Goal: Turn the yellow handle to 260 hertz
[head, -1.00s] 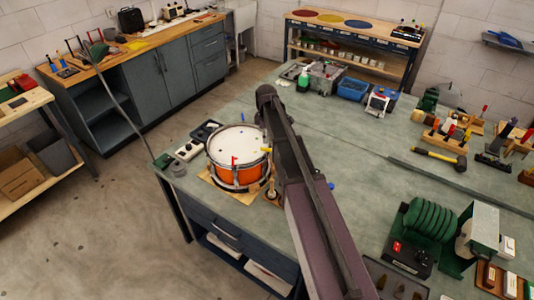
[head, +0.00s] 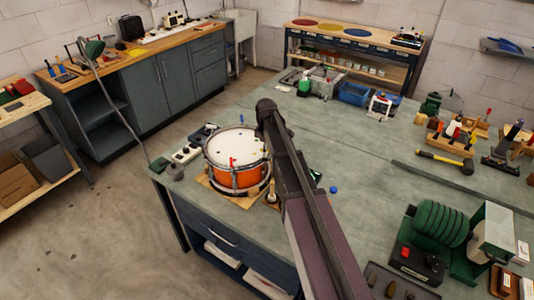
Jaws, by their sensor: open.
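An orange drum (head: 236,178) with a white head and metal rims stands on a wooden base at the bench's near left corner. A small red handle (head: 232,162) shows at its near rim. The yellow handle is not clearly visible; the drum's right edge lies close against my dark arm in the picture, and part of it is covered. My arm rises from the lower right and ends in view at a dark joint just above and right of the drum. My gripper is not visible; the arm hides what lies behind it. No frequency reading is legible.
A white-topped device (head: 186,153) sits left of the drum. A small blue piece (head: 333,189) lies right of my arm. A green coiled machine (head: 440,232) stands at the right, with a yellow-handled hammer (head: 446,157) behind. The bench's middle is mostly clear.

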